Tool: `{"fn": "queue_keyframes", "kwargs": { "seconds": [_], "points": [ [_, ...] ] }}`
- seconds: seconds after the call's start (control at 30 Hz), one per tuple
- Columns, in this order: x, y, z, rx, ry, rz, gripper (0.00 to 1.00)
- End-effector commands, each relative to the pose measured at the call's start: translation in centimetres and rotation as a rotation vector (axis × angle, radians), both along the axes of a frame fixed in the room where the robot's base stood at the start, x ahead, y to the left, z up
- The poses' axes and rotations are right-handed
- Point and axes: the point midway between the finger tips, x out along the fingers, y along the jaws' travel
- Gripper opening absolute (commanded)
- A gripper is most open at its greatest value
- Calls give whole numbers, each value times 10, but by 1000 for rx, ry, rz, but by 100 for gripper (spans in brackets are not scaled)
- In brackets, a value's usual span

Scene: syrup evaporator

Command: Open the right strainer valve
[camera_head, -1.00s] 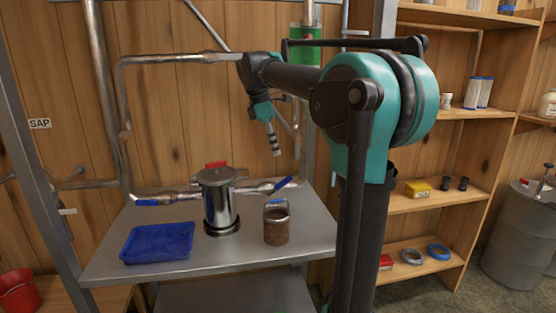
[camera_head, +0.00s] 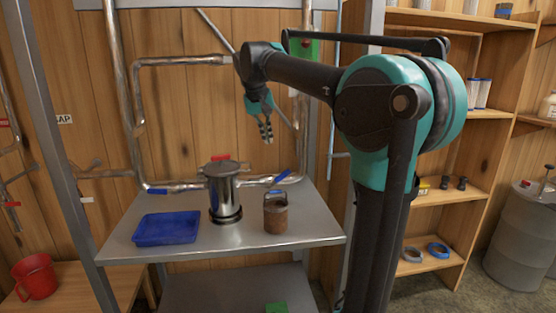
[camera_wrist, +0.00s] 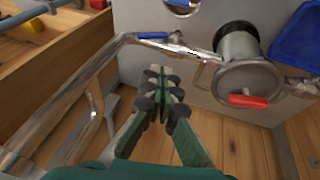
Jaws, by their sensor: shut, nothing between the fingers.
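The metal strainer (camera_head: 224,198) stands upright on the steel table, with a red handle (camera_head: 220,158) on its lid; it also shows in the wrist view (camera_wrist: 250,82). The right strainer valve has a blue lever (camera_head: 281,181) on the pipe to the right of the strainer. In the wrist view this blue lever (camera_wrist: 153,35) is left of the strainer and lies roughly along the pipe. My gripper (camera_head: 267,138) is shut and empty, pointing down above and apart from the lever. Its fingertips show in the wrist view (camera_wrist: 163,75), short of the pipe.
A blue tray (camera_head: 166,228) lies left of the strainer. A rusty can (camera_head: 276,217) stands to its right, close in front of the right lever. Metal pipes (camera_head: 140,95) run up the wooden wall behind. Shelves (camera_head: 440,199) stand at the right, a red jug (camera_head: 35,277) at lower left.

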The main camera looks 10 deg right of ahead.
Motion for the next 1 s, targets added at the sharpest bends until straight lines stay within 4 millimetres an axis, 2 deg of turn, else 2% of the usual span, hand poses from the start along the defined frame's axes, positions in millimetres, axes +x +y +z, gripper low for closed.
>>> {"fn": "queue_keyframes", "kwargs": {
  "seconds": [0.17,0.6,0.8,1.0],
  "points": [
    [7,-5,-21,0,1,-1,0],
    [29,-27,-97,-1,1,-1,0],
    [29,-41,-116,-1,1,-1,0],
    [29,-46,-122,-1,1,2,0]
  ]
}}
